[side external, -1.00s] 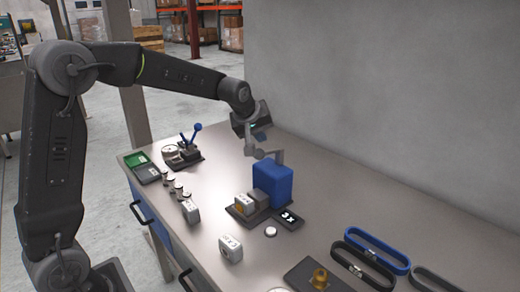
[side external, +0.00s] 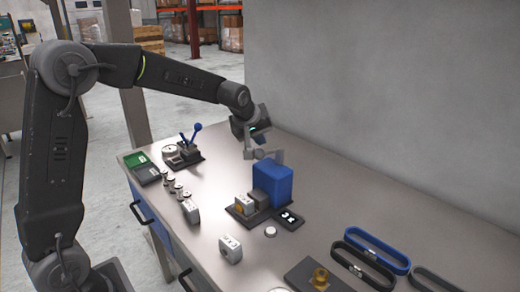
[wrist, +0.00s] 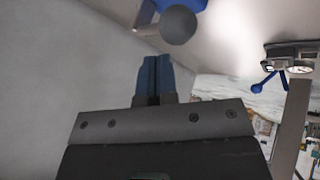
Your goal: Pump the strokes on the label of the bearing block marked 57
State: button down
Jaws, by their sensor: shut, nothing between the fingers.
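My gripper (side external: 252,154) is shut and empty, just above and left of an upright blue box (side external: 273,183). In the wrist view its closed fingers (wrist: 155,72) point toward a grey ball (wrist: 178,25) in front of something blue; they look apart from it. Grey blocks (side external: 263,200) stand against the blue box on a dark base. A black label (side external: 289,218) beside them has white marks like a 3 and an x. Two pale grey blocks with markings, one further left (side external: 190,211) and one nearer the front (side external: 231,249), stand on the bench. I cannot read 57 on any block.
A blue-handled lever device (side external: 192,143) with a round gauge stands at the far left, near a green tray (side external: 136,160). Several small round weights line the left edge. Belts (side external: 376,249) and a brass part (side external: 320,279) lie at right. A grey wall stands behind.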

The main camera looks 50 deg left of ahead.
jog(key=shift+s+f, duration=0.2)
jog(key=shift+f, duration=0.6)
jog(key=shift+s+f, duration=0.15)
jog(key=shift+f, duration=0.65)
dwell(1.4)
jog(key=shift+r, duration=0.1)
jog(key=shift+w+r, duration=0.25)
jog(key=shift+r, duration=0.75)
jog(key=shift+w+r, duration=0.2)
jog(key=shift+r, duration=0.75)
jog(key=shift+r, duration=0.1)
jog(key=r, duration=0.2)
jog(key=w+r, duration=0.1)
jog(key=r, duration=0.1)
jog(key=shift+r, duration=0.35)
